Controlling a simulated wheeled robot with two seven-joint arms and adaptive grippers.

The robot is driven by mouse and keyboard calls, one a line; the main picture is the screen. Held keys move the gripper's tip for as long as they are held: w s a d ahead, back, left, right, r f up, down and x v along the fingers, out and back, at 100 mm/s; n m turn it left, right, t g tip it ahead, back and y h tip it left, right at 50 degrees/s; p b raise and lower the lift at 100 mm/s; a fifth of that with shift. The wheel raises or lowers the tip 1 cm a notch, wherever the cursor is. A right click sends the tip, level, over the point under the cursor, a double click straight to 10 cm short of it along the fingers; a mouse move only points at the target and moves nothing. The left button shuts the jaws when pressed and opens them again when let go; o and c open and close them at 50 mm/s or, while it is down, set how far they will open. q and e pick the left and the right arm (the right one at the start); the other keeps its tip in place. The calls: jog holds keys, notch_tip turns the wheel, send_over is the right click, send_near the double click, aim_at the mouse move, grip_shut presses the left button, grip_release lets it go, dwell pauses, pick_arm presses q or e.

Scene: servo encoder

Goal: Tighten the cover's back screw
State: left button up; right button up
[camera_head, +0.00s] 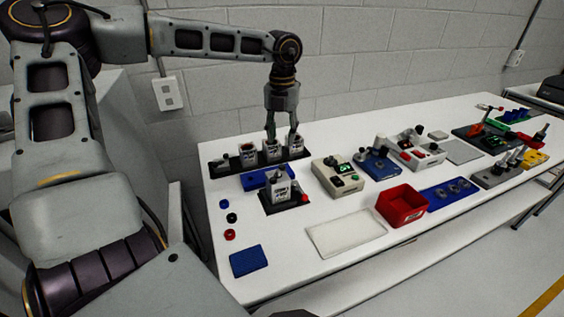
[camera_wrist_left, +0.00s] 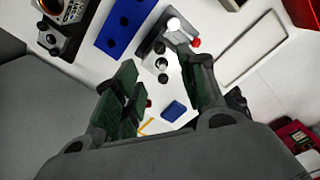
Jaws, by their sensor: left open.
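My left gripper (camera_head: 282,134) is above the back of the table, over a black rack (camera_head: 220,166) holding several white labelled blocks (camera_head: 271,150). Its fingers point down and are apart; in the left wrist view (camera_wrist_left: 165,88) nothing shows held between them. In front of the rack, a white labelled unit (camera_head: 279,187) sits on a black base (camera_head: 284,207) with a red knob (camera_head: 304,198). What looks like this base shows beyond the fingers in the wrist view (camera_wrist_left: 150,45). I cannot make out the cover or its back screw. My right gripper is not in view.
A blue block with holes (camera_head: 262,179) lies between rack and base. Small round parts (camera_head: 231,218) and a blue pad (camera_head: 248,260) are front left. A white tray (camera_head: 346,233), red bin (camera_head: 401,206) and several devices (camera_head: 338,176) stand to the right. The front left table is mostly clear.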

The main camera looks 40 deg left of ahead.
aim_at(282, 166)
pick_arm(q)
notch_tip(282, 166, down, 4)
jog(key=shift+r, duration=0.15)
notch_tip(282, 166, down, 4)
jog(key=shift+f, duration=1.3)
jog(key=c, duration=0.7)
grip_shut()
jog(key=shift+m+b, duration=0.35)
jog(key=shift+m, duration=0.05)
jog(key=shift+f+m+b, duration=0.1)
jog(key=shift+m+b, duration=0.8)
jog(key=shift+m, duration=0.2)
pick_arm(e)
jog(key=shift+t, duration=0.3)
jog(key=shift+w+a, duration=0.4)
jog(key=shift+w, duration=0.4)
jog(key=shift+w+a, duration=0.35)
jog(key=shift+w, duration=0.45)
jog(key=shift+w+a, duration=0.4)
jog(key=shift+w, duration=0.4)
